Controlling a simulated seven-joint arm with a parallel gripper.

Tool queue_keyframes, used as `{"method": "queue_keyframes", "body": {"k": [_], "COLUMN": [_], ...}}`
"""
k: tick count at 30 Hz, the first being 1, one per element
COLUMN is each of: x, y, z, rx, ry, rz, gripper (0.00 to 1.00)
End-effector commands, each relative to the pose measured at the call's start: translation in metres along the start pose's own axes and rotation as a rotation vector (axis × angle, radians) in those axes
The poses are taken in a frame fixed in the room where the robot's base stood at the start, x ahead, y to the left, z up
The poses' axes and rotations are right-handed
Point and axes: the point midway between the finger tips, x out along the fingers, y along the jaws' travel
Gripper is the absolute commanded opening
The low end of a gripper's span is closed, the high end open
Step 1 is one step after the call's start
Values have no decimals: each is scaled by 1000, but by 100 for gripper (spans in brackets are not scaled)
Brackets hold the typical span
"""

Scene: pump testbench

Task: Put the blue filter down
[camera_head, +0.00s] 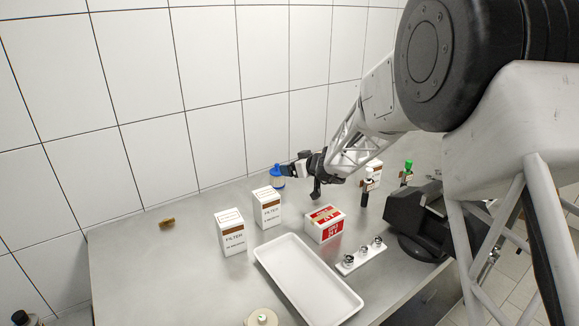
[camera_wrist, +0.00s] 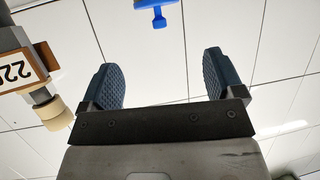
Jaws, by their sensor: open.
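The blue filter (camera_head: 277,177), a small blue piece with a narrower top, is upright near the back of the metal table, by the tiled wall. A blue T-shaped part (camera_wrist: 155,12) shows at the top edge of the wrist view, beyond the fingertips and apart from them; I take it to be the filter's top. My gripper (camera_head: 297,171) is just right of the filter in the head view. In the wrist view its two fingers (camera_wrist: 160,75) are wide apart with nothing between them. The filter's base contact is too small to tell exactly.
Two white filter boxes (camera_head: 231,232) (camera_head: 267,208) stand in front. A red-and-white box (camera_head: 324,223), a white tray (camera_head: 268,256) and a rack with metal fittings (camera_head: 346,265) lie nearer. A green-topped part (camera_head: 408,166) stands right. A labelled part (camera_wrist: 22,70) shows left in the wrist view.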

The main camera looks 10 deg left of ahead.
Motion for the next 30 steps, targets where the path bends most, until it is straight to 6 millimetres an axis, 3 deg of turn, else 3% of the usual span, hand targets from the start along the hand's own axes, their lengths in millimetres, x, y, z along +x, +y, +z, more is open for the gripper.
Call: {"method": "queue_keyframes", "body": {"k": [9, 30], "x": [-17, -18], "y": [0, 0], "z": [0, 0], "rx": [1, 1], "ry": [0, 0], "rz": [0, 0], "gripper": [87, 87]}}
